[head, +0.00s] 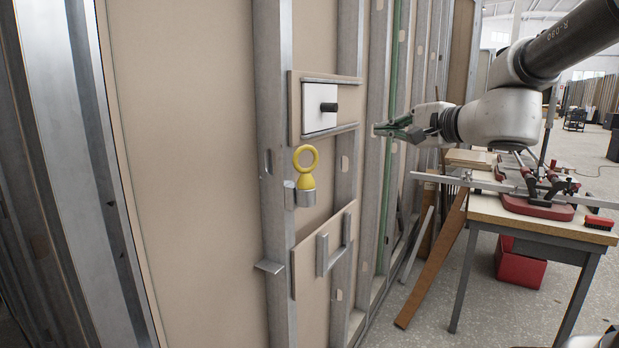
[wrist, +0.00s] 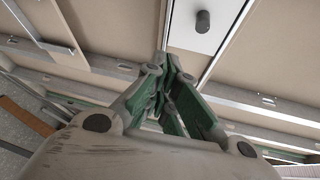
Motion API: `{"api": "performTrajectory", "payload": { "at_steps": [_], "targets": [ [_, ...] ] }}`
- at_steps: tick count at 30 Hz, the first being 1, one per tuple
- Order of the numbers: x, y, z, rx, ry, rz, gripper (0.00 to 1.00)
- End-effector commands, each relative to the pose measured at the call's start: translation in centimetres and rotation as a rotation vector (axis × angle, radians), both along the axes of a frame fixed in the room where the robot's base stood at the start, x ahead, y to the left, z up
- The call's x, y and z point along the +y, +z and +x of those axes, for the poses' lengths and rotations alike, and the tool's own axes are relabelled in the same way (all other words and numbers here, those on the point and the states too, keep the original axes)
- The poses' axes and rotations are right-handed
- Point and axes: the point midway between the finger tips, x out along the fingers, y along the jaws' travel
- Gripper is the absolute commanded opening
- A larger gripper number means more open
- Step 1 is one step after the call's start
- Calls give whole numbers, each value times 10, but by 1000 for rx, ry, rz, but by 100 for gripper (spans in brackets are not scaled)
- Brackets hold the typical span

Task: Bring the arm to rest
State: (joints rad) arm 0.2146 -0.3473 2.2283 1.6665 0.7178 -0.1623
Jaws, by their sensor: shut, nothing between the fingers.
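My gripper (head: 378,130) is at the end of my arm, which reaches in from the upper right of the head view. It points left toward the wall and is apart from it. Its fingers are shut with nothing between them. In the wrist view the green-padded fingers (wrist: 168,70) come together near the top middle. A white plate with a dark knob (head: 329,107) is on the wall to the left of my gripper; the knob also shows in the wrist view (wrist: 203,20).
A yellow ring-topped piece (head: 307,170) sits in a metal cup (head: 306,197) on the metal-framed wall. A workbench (head: 490,211) with a red-based tool (head: 538,207) and a red brush (head: 600,222) stands below my arm. A red box (head: 520,268) is under it. Boards lean beside the bench.

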Motion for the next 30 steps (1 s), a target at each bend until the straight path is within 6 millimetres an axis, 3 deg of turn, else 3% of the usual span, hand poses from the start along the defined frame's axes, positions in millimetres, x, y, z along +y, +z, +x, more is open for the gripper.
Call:
{"api": "performTrajectory", "payload": {
  "at_steps": [2, 6, 9, 12, 15, 18, 30],
  "targets": [
    [-2, -39, -25, 71, 89, -138, 0],
    [-18, -107, -93, 212, 294, -465, 0],
    [-46, -143, -145, 308, 435, -718, 0],
    [-83, -165, -189, 393, 555, -971, 0],
    [-119, -171, -220, 447, 638, -1200, 0],
    [-144, -168, -239, 453, 687, -1388, 0],
    [-139, -159, -243, 384, 688, -1441, 0]
  ]
}}
